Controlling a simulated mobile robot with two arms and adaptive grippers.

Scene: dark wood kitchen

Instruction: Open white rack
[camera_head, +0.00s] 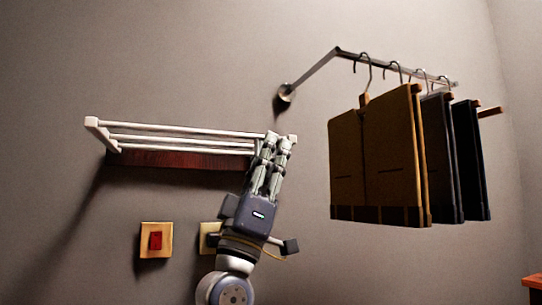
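The white rack (185,127) is fixed to the wall left of centre, with several white bars running above a dark red-brown wooden board (180,159). My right gripper (275,140) reaches up from below at the rack's right end. Its fingers overlap the right ends of the bars, and its fingertips look close together. I cannot tell whether they grip the rack or only touch it. The rack's right end is partly hidden behind the fingers. My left gripper does not show.
A wall plate with a red switch (155,241) sits lower left. Another plate (209,238) is partly behind my gripper.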

